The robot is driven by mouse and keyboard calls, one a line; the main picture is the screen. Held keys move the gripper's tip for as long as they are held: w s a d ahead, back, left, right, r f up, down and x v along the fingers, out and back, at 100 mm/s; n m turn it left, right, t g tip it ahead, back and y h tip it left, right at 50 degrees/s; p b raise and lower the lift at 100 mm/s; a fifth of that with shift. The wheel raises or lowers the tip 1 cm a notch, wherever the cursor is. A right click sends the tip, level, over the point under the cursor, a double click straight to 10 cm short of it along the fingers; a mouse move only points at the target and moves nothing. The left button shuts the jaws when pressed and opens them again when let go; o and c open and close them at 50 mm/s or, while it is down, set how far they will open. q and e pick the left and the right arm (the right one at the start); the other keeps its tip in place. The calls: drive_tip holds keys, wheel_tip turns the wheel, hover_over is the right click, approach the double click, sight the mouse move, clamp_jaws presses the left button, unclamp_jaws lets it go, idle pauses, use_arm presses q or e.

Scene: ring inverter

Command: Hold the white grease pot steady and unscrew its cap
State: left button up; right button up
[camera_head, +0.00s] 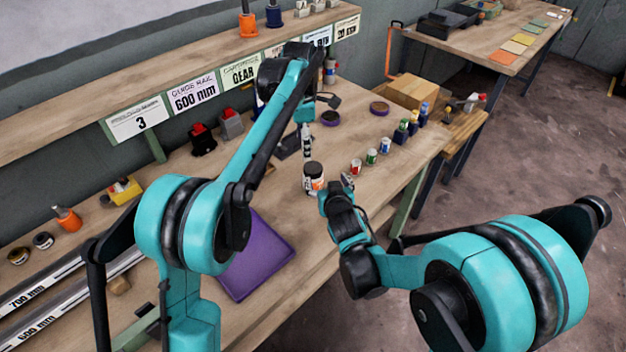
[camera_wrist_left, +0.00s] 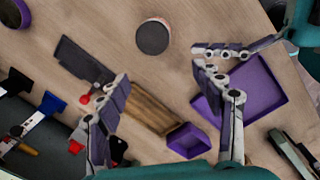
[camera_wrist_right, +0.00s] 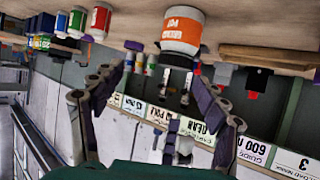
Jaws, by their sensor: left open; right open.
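The white grease pot (camera_head: 313,178) has an orange label and a dark cap and stands upright on the bench. The left wrist view shows its cap (camera_wrist_left: 153,37) from above; the right wrist view shows the pot (camera_wrist_right: 182,30) upside down, ahead of my fingers. My left gripper (camera_head: 306,150) is open and empty, pointing down just behind the pot; its spread fingers also show in the left wrist view (camera_wrist_left: 160,75). My right gripper (camera_head: 336,190) is open at the pot's front right, low over the bench. No contact with the pot is visible.
A purple tray (camera_head: 255,262) lies front left of the pot.

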sight(315, 175)
use_arm(q)
drive_tip(key=shift+w+d+f+n+g, duration=0.4)
drive_tip(key=shift+w+d+f+n, duration=0.6)
drive_tip(key=shift+d+f+n, duration=0.2)
use_arm(e)
drive_tip(key=a, duration=0.1)
drive_tip(key=w+a+f, duration=0.1)
drive_tip(key=shift+a+f+t+y, duration=0.15)
drive_tip(key=shift+a+t+y, duration=0.15)
drive_tip(key=shift+w+a+f, duration=0.1)
drive_tip(key=shift+w, duration=0.15)
drive_tip(key=x, duration=0.7)
drive_tip(key=shift+w+f, duration=0.1)
drive_tip(key=shift+w, duration=0.1)
clamp_jaws()
